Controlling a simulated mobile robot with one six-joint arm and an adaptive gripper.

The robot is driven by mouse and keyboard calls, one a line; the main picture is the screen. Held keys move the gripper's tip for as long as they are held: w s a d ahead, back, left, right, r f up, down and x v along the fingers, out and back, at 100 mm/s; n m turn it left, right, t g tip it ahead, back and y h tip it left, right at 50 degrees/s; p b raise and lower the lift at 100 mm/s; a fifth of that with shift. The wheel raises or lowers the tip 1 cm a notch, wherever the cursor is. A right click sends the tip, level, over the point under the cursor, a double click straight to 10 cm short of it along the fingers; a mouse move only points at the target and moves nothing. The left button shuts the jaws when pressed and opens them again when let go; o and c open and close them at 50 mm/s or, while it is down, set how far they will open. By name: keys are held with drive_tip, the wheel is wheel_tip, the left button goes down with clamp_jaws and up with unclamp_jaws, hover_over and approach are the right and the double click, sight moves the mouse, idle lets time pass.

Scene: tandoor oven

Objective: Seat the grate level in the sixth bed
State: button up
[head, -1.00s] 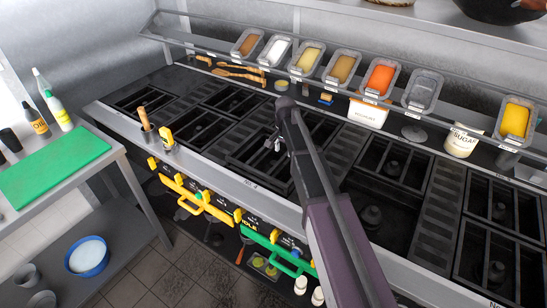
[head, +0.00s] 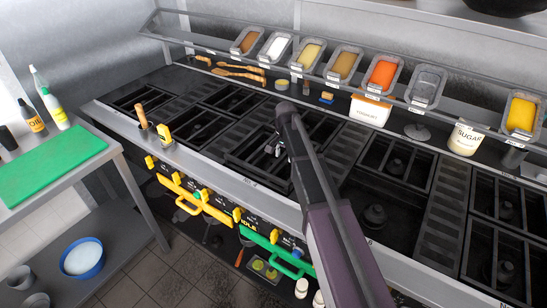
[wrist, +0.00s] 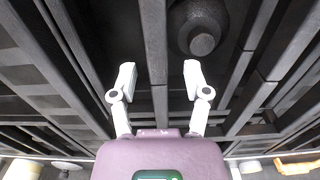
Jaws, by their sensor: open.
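A dark grate (head: 256,152) lies over a bed in the front row, below my gripper; I cannot tell if it is level. My gripper (head: 277,147) points down at it from the right, and my arm hides part of the beds behind. In the wrist view my gripper (wrist: 158,80) is open, its two pale fingers apart. A dark grate bar (wrist: 154,45) runs between them in the picture; contact is not clear. A round burner (wrist: 198,38) shows beyond the right finger. The front bed right of my arm shows a bare burner (head: 375,215) with no grate over it.
Other grated beds fill the range (head: 140,97), with slatted strips between. A rail of food tubs (head: 382,75) runs along the back. A tool holder (head: 160,140) stands at the front edge. A side table with a green board (head: 50,165) is at the left.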

drive_tip(key=shift+f+b, duration=0.35)
drive_tip(key=shift+f, duration=0.25)
clamp_jaws()
